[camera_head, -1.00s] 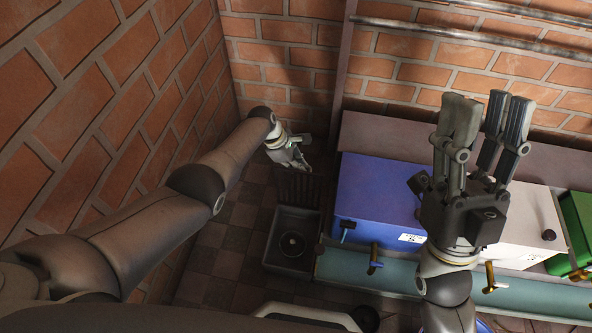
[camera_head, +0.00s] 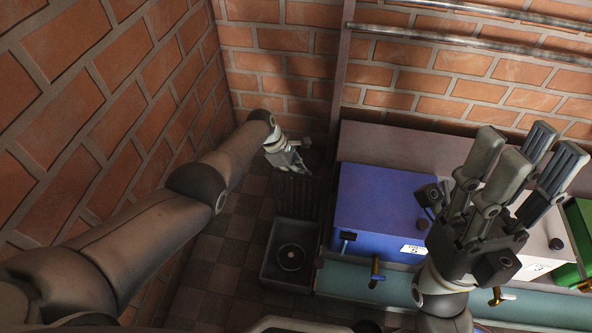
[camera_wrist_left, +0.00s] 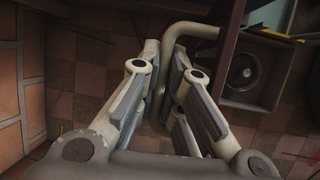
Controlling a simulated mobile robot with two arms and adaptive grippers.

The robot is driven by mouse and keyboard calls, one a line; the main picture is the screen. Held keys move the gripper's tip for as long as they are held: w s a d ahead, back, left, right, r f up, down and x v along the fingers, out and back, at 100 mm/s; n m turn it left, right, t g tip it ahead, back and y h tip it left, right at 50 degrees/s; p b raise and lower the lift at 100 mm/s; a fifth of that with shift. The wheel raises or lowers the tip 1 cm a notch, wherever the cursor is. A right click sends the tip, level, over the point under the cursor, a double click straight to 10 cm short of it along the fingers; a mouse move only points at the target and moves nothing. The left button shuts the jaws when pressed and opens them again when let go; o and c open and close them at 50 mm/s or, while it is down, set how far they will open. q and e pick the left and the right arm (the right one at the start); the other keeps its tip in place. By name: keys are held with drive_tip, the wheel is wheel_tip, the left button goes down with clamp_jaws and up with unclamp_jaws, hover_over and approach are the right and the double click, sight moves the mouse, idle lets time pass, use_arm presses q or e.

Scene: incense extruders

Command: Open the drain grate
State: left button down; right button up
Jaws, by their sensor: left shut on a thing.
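The drain grate (camera_head: 296,194) is a dark slatted panel. It stands raised at the back edge of the square drain basin (camera_head: 268,266), which is uncovered and shows a round outlet inside. My left gripper (camera_head: 297,162) is at the top of the grate. In the left wrist view, its fingers (camera_wrist_left: 165,62) close around a pale bent bar that appears to be the grate's handle (camera_wrist_left: 203,29). The basin also shows in the left wrist view (camera_wrist_left: 268,100). The exact finger contact is partly hidden. My right gripper (camera_head: 530,160) is open and empty, raised over the boxes.
A blue box (camera_head: 375,205) with a brass tap stands right of the basin, then a white box and a green box (camera_head: 580,235). A teal ledge (camera_head: 345,280) runs in front. Brick walls close in left and behind. Tiled floor (camera_head: 215,255) is clear left of the basin.

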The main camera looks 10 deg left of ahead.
use_arm(q)
drive_tip(key=shift+w, duration=0.1)
drive_tip(key=c, duration=1.9)
unclamp_jaws()
drive_tip(key=shift+a, duration=0.1)
drive_tip(key=shift+o, duration=0.2)
drive_tip(key=shift+r, duration=0.15)
drive_tip(key=v, duration=1.1)
drive_tip(key=shift+a+r, duration=0.15)
drive_tip(key=shift+r, duration=0.2)
